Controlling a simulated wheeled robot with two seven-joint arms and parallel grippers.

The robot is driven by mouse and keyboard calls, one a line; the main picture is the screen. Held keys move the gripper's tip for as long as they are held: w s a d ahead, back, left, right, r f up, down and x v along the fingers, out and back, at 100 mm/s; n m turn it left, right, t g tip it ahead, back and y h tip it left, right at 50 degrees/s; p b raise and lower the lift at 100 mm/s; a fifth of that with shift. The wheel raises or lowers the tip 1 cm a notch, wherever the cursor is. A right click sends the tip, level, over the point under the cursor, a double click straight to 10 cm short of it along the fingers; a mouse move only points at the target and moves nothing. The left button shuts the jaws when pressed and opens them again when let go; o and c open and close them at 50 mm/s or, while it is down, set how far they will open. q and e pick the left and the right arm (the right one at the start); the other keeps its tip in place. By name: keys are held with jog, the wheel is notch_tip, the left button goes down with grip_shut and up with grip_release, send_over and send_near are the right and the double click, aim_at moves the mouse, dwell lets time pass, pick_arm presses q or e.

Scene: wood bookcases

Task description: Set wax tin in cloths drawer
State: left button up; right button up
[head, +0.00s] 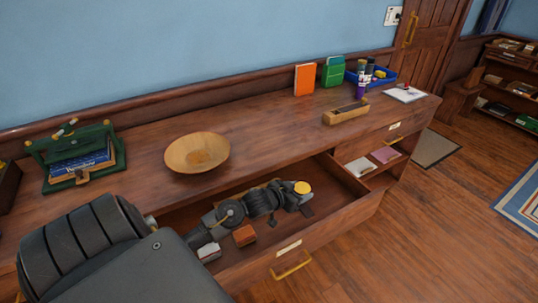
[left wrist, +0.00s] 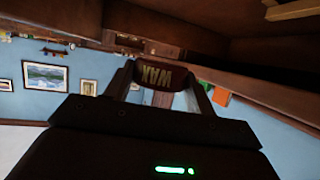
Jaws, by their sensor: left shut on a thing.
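My left gripper (head: 304,199) is shut on the wax tin, whose yellow top (head: 302,187) shows between the fingers in the head view. In the left wrist view the brown side of the wax tin (left wrist: 157,74), lettered "WAX", is clamped between the fingertips. The wide drawer (head: 335,221) is pulled open, and my left forearm and gripper reach over or into it. I cannot tell whether the tin touches the drawer floor. The drawer's label (head: 288,247) is too small to read. My right gripper is not in view.
Inside the wide drawer are an orange-brown box (head: 244,235) and a white item (head: 209,252). A wooden bowl (head: 197,152) and a wooden block (head: 346,114) stand on the top. Folded pink (head: 385,155) and white (head: 360,167) pieces lie in a compartment at the right.

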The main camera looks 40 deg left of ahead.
pick_arm(q)
jog(key=s+a+f, duration=0.1)
jog(key=s+f, duration=0.1)
jog(key=s+a+f, duration=0.1)
jog(key=s+f, duration=0.1)
jog(key=s+a+f, duration=0.2)
jog(key=s, duration=0.1)
jog(key=shift+f, duration=0.3)
jog(key=f, duration=0.3)
jog(key=shift+s+a+f, duration=0.1)
jog(key=shift+s, duration=0.25)
jog(key=shift+f, duration=0.4)
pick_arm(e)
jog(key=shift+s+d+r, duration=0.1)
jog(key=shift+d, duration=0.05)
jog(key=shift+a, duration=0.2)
pick_arm(q)
jog(key=shift+f, duration=0.3)
jog(key=shift+s+f+b, duration=0.1)
jog(key=shift+f+b, duration=0.1)
jog(key=shift+b, duration=0.1)
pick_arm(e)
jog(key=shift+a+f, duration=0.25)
